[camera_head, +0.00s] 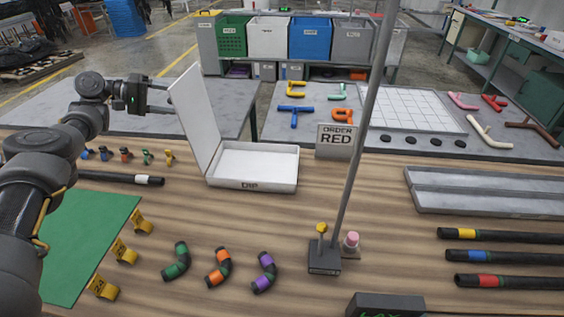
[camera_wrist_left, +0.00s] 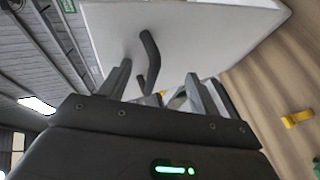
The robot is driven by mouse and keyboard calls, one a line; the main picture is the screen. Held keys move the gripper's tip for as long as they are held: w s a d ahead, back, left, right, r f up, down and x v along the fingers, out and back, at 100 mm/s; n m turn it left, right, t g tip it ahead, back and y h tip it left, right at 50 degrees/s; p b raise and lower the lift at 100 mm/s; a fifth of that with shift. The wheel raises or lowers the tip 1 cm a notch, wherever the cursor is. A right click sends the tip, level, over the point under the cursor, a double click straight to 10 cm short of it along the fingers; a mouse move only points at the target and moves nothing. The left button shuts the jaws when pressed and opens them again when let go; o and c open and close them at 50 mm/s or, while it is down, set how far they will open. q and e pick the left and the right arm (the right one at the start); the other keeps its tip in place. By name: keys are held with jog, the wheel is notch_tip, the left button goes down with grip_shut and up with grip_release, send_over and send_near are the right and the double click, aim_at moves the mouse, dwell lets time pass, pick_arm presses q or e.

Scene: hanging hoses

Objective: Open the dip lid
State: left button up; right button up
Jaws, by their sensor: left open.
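The dip box (camera_head: 250,186), a white tray marked DIP, sits on the wooden table. Its white lid (camera_head: 196,112) stands raised, leaning back to the left, so the inside shows. My left gripper (camera_head: 164,96) is at the lid's outer left side, near its upper part. In the left wrist view, the lid (camera_wrist_left: 200,40) fills the top, with a black bar handle (camera_wrist_left: 151,62) on its face. The open fingers (camera_wrist_left: 157,88) point toward the lid and handle. I cannot tell whether they touch it. My right gripper is not in view.
A sign reading ORDER RED (camera_head: 336,141) stands right of the box. A grey pole (camera_head: 357,130) rises from a black base. Several short hoses (camera_head: 218,268) and yellow numbered clips (camera_head: 125,252) lie in front. A grey tray (camera_head: 485,191) is at right.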

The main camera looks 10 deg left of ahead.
pick_arm(q)
jog(key=shift+o, duration=0.7)
jog(key=p+v, duration=0.2)
jog(key=v, duration=0.5)
jog(key=shift+p, duration=0.4)
